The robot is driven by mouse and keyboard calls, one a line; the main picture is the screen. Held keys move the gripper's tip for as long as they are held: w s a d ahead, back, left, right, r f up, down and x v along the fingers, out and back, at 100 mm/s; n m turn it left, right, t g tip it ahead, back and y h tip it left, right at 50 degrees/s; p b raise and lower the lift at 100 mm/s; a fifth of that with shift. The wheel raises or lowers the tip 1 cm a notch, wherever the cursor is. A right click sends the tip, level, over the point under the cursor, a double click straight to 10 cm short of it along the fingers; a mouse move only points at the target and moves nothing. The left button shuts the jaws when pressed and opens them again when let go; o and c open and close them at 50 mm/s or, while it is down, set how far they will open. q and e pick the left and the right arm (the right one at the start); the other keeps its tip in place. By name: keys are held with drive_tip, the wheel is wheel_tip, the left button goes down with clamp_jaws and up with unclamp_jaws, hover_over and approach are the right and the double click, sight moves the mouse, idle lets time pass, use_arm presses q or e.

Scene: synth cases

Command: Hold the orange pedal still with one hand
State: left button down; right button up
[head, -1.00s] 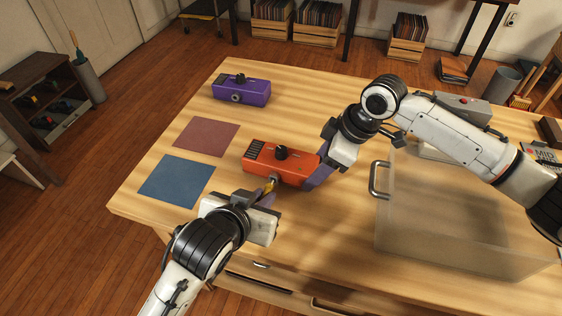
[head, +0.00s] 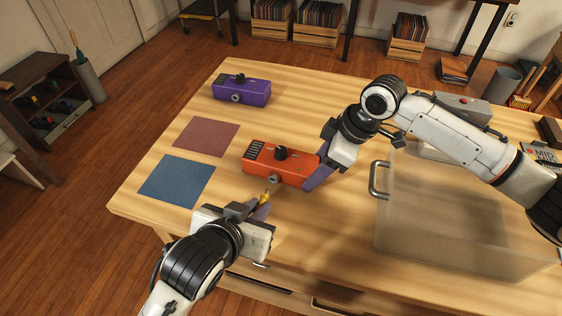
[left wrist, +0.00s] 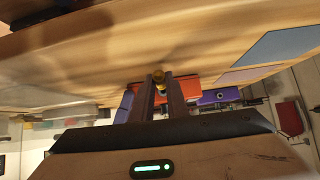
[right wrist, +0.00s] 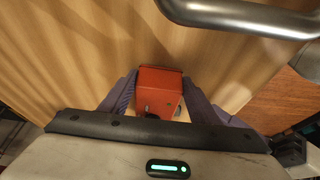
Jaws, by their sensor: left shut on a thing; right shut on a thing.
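The orange pedal (head: 262,166) lies flat on the table with a black knob on top and a round metal socket on its near side. My right gripper (head: 316,172) is shut on its right end; the right wrist view shows the pedal (right wrist: 160,88) between both fingers. My left gripper (head: 261,203) is shut on a small gold-coloured piece (head: 265,197), which looks like a plug. It is near the pedal's socket side, with a gap between. The left wrist view shows the gold piece (left wrist: 158,76) between the fingertips, partly covering the pedal (left wrist: 188,88).
A purple pedal (head: 242,92) stands at the back left. A maroon mat (head: 206,137) and a blue mat (head: 176,180) lie bare left of the orange pedal. A clear box with a metal handle (head: 377,180) takes up the right. The table's front edge is close to my left arm.

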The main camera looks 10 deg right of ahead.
use_arm(q)
drive_tip(key=shift+a, duration=0.1)
drive_tip(key=w+a+n, duration=0.2)
drive_tip(key=a, duration=0.1)
drive_tip(key=w+a+r+n+g+y, duration=0.1)
drive_tip(key=w+a+n, duration=0.2)
drive_tip(key=a, duration=0.1)
drive_tip(key=w+a+r+n+y, duration=0.1)
drive_tip(key=w+a+n, duration=0.1)
drive_tip(key=a+n, duration=0.1)
drive_tip(key=shift+w+a+g, duration=0.3)
drive_tip(key=shift+a+g, duration=0.05)
drive_tip(key=shift+g, duration=0.05)
drive_tip(key=w+a+r+n, duration=0.3)
drive_tip(key=a+r+n, duration=0.1)
drive_tip(key=a+n, duration=0.45)
drive_tip(key=shift+m+h, duration=0.35)
drive_tip(key=shift+h, duration=0.05)
drive_tip(key=shift+w+a+f, duration=0.1)
drive_tip(key=shift+f, duration=2.6)
drive_tip(key=c, duration=1.7)
unclamp_jaws()
drive_tip(key=shift+o, duration=0.2)
